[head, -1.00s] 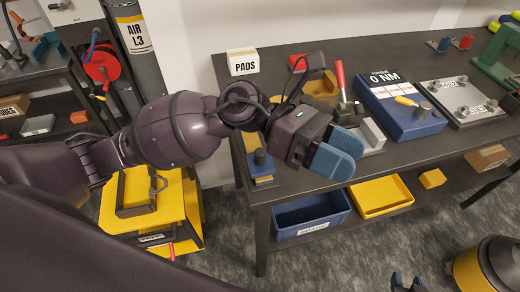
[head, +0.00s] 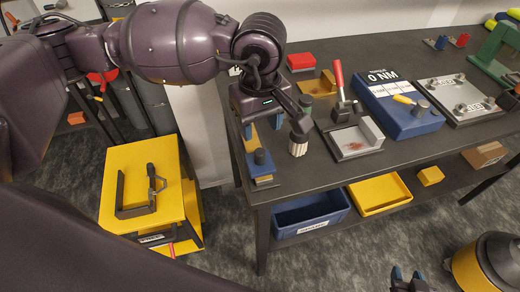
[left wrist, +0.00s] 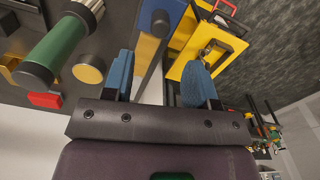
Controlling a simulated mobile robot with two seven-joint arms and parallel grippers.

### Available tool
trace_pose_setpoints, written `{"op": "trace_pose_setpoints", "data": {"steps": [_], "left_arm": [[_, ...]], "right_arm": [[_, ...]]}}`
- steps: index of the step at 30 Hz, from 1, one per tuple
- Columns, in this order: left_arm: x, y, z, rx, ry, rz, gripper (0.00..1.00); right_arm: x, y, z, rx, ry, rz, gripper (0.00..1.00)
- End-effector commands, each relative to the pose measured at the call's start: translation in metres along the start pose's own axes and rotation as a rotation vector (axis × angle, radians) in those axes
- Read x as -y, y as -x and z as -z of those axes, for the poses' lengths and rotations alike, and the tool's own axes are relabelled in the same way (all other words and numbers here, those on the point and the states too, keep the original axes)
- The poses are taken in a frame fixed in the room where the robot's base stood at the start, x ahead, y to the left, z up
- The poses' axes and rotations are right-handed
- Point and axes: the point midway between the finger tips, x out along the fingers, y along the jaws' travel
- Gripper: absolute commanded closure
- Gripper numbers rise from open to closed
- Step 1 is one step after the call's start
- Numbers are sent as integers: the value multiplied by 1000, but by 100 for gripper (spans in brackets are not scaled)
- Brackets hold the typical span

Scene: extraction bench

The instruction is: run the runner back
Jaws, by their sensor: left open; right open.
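What looks like the runner (head: 259,157), a blue block with a round dark-blue knob, sits on a narrow yellow-and-grey track at the bench's left front corner. In the left wrist view the runner (left wrist: 160,22) is at the top middle, beyond my fingertips. My left gripper (head: 262,124) is open and points down over the track, behind the runner. In the left wrist view its two blue fingers (left wrist: 158,72) stand apart, with the grey edge of the track between them; nothing is visibly gripped. My right gripper (head: 407,277) is open and empty at the bottom edge, partly cut off.
Close right of my left gripper stands a brush-like tool (head: 299,140) with a dark green top. A red-handled lever press (head: 342,90) and blue torque box (head: 398,105) stand further right. A yellow cart (head: 150,195) is left of the bench. Bins (head: 310,215) sit below.

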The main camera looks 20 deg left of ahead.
Motion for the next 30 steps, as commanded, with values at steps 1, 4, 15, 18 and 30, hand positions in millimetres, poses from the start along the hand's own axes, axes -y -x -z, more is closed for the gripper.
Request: {"op": "trace_pose_setpoints", "data": {"steps": [1, 4, 15, 18, 30], "left_arm": [[1, -9, -1, 4, 0, 4, 47], [1, -26, -1, 5, 2, 4, 47], [0, -78, -1, 5, 1, 1, 47], [0, -85, -1, 5, 1, 0, 47], [0, -88, -1, 5, 0, -1, 53]], "right_arm": [[0, 2, 0, 2, 0, -1, 57], [-1, 4, 0, 6, -1, -2, 57], [-2, 9, 1, 12, -2, -3, 57], [-1, 8, 3, 9, -2, -2, 57], [0, 4, 10, -6, -4, 0, 57]]}}
